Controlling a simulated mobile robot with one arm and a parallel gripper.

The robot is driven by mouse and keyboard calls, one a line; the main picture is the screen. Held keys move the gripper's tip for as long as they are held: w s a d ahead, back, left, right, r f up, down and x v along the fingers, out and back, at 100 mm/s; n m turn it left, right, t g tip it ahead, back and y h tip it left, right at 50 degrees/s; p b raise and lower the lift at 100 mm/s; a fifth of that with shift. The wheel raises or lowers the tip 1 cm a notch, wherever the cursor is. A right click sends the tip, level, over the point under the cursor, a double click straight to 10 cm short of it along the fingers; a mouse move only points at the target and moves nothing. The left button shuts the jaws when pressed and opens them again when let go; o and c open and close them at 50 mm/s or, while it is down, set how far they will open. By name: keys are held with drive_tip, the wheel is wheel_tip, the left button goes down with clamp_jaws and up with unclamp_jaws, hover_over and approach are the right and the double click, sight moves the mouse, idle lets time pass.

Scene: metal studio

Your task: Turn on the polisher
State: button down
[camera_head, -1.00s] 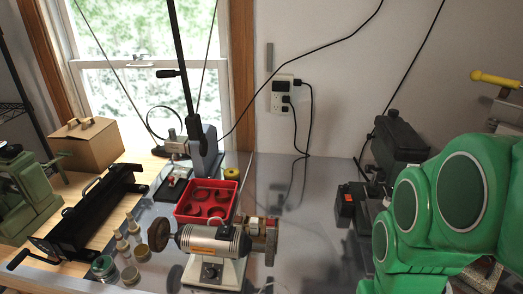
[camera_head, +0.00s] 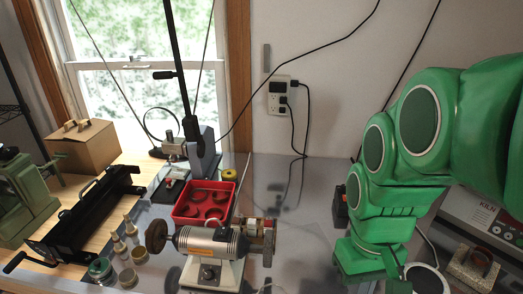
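The polisher (camera_head: 208,242) stands on the metal bench at the lower middle. It has a silver motor body on a white base, a dark round wheel on its left end and a brass-coloured wheel assembly on its right end. A dark round knob (camera_head: 208,273) is on the front of the base. I cannot tell from the picture whether it is running. My green arm reaches in from the right and bends down to the right of the polisher, clear of it.
A red tray (camera_head: 205,204) with ring shapes stands behind the polisher. Small jars (camera_head: 128,277) and a black cranked machine (camera_head: 88,218) are to its left. A kiln (camera_head: 474,218) stands at the right. Bare bench lies between the polisher and my arm.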

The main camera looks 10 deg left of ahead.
drive_tip(key=w+a+r+n, duration=0.6)
drive_tip(key=w+a+n, duration=0.1)
drive_tip(key=w+a, duration=0.4)
wheel_tip(320, 180, up, 5)
drive_tip(key=n, duration=0.8)
hover_over(222, 234)
drive_tip(key=w, duration=0.2)
drive_tip(key=shift+f, duration=0.2)
drive_tip(key=shift+f, duration=0.1)
drive_tip(key=f, duration=0.4)
drive_tip(key=s+f, duration=0.1)
drive_tip(key=f, duration=0.8)
drive_tip(key=shift+s+f, duration=0.35)
